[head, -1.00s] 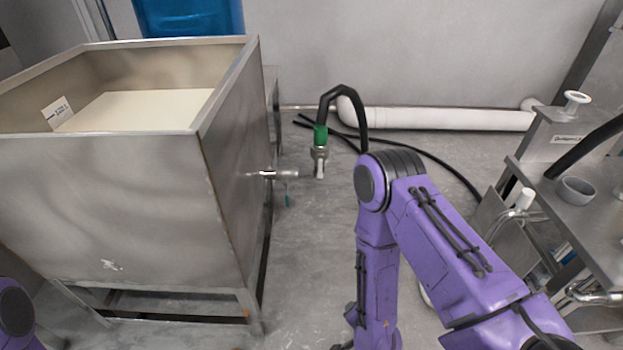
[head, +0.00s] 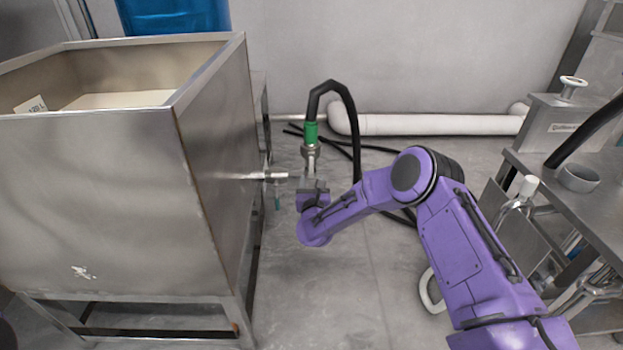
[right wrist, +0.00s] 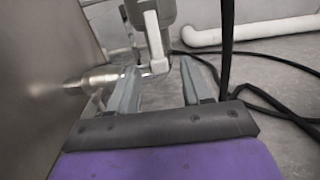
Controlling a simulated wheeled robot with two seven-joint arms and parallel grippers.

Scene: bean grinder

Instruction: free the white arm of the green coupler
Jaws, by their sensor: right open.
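The green coupler (head: 311,133) hangs at the end of a black hose, with a metal fitting (head: 311,152) below its green sleeve. It hangs beside the outlet pipe (head: 266,176) of the steel tank. My right gripper (head: 311,183) is directly below the fitting in the head view. In the right wrist view its two fingers are apart, and a pale fitting with a white arm (right wrist: 153,35) hangs above and between the fingertips (right wrist: 158,78). Whether a finger touches the white arm cannot be told. My left gripper is out of view.
The steel tank (head: 95,190) stands close at the left; its outlet pipe (right wrist: 95,82) lies near the left finger. The black hose (head: 354,130) loops just right of the coupler. A steel table with a grey cup (head: 579,178) stands at right.

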